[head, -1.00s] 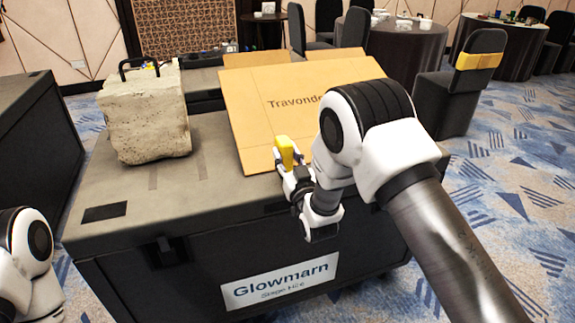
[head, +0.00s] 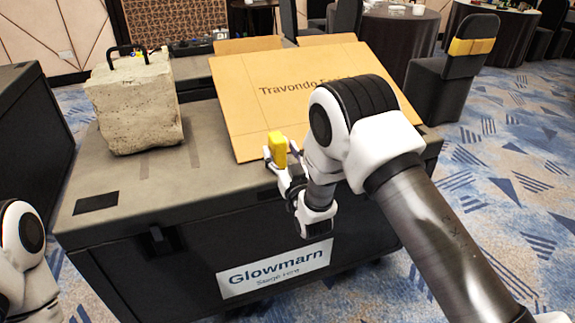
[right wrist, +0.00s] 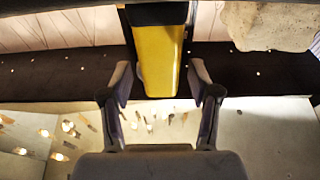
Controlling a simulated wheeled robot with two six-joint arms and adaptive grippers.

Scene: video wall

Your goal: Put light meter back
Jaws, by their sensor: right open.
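A yellow block-shaped device with a dark end, which I take to be the light meter (head: 277,146), is at the front edge of the black case, by the lower edge of the cardboard. My right gripper (head: 281,165) is at it, with its fingers open. In the right wrist view the light meter (right wrist: 160,62) lies between the two spread fingers (right wrist: 161,92), with narrow gaps beside it. I cannot tell whether its underside touches the case top. My left gripper is out of view; only part of my left arm shows at the lower left.
The black case (head: 100,170) labelled Glowmarn carries a concrete block (head: 135,108) with a black handle at the left and a tilted cardboard piece (head: 235,100) behind my right gripper. A dark chair (head: 445,85) stands at the back right.

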